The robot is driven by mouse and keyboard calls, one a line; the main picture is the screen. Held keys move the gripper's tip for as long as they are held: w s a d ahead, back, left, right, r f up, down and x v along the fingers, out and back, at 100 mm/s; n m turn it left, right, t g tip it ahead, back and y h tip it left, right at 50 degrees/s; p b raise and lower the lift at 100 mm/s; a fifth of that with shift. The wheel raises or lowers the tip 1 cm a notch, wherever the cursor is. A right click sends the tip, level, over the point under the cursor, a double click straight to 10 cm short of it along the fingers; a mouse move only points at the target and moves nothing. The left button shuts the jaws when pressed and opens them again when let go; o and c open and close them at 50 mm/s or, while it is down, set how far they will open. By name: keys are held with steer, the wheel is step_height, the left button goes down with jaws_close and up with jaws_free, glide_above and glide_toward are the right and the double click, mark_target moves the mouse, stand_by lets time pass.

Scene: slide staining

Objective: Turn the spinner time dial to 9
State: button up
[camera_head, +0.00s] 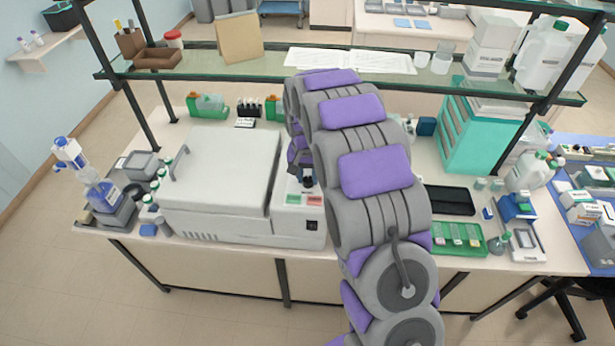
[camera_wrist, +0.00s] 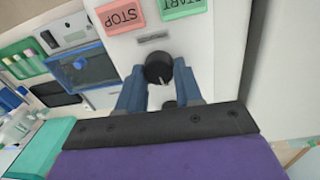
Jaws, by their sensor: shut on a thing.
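The spinner (camera_head: 220,180) is a white box-shaped machine with a closed lid at the left middle of the bench in the head view. Its control panel on the right end has a red and a green label and a dark switch. In the wrist view the black round time dial (camera_wrist: 158,68) sits below the STOP (camera_wrist: 121,17) and START (camera_wrist: 184,6) labels. My gripper (camera_wrist: 160,80) has its blue fingers on either side of the dial and is shut on it. The dial's numbers and setting cannot be read. In the head view my arm hides most of the gripper.
A glass shelf (camera_head: 270,62) spans above the bench. Bottles (camera_head: 152,205) crowd the spinner's left side. A green slide tray (camera_head: 458,238) and a black tray (camera_head: 450,200) lie right of my arm. A teal cabinet (camera_head: 475,130) stands at the back right.

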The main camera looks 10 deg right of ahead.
mark_target(304, 178)
steer(key=shift+s+f+m, duration=0.15)
steer(key=shift+m, duration=0.45)
steer(key=o, duration=1)
steer(key=shift+a, duration=0.1)
steer(key=shift+o, duration=0.2)
step_height(304, 178, up, 18)
steer(key=shift+w+a+f+b, duration=0.25)
steer(key=shift+w+a+b, duration=0.05)
steer(key=shift+w+a, duration=0.15)
